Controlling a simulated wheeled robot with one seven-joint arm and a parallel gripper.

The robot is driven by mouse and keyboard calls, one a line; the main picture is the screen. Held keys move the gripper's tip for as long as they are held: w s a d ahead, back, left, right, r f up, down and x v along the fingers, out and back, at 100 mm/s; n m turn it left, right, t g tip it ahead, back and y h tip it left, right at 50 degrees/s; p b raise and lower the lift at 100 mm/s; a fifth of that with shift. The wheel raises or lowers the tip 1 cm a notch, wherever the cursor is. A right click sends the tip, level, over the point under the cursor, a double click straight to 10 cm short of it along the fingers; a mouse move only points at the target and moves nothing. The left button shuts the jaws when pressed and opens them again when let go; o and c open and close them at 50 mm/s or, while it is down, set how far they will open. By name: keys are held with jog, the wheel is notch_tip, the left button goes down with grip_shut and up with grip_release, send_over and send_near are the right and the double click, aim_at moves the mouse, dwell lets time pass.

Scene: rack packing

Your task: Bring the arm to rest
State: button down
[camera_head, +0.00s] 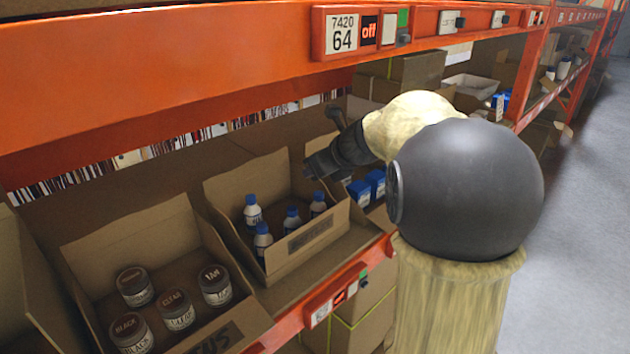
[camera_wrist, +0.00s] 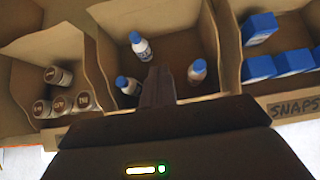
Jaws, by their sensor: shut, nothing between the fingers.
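My gripper (camera_head: 312,172) is shut and empty, held above the right edge of an open cardboard box of blue-capped white bottles (camera_head: 292,219). In the wrist view, the closed fingers (camera_wrist: 158,88) reach over that box, among the bottles (camera_wrist: 141,46) as seen from above. I cannot tell from the picture how far above the bottles they are. My arm reaches in from the right, below the upper orange beam.
A box of brown-lidded jars (camera_head: 175,310) stands to the left. Blue packages (camera_head: 375,184) sit in a box to the right, marked "SNAPS" in the wrist view (camera_wrist: 295,108). The upper orange beam (camera_head: 180,75) runs overhead. The aisle floor (camera_head: 585,220) is clear.

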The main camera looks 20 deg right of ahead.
jog(key=s+a+f+n+g+h, duration=0.2)
jog(key=s+f+n+g, duration=0.1)
jog(key=s+f+n, duration=1)
jog(key=s+a+f+n+g+h, duration=0.25)
jog(key=s+f+n, duration=0.6)
jog(key=n, duration=0.85)
notch_tip(320, 180, down, 16)
jog(key=s+b, duration=0.1)
jog(key=b, duration=1.6)
jog(key=shift+s+n+g, duration=0.35)
jog(key=shift+s+n, duration=0.05)
jog(key=shift+f, duration=0.1)
jog(key=shift+d, duration=0.1)
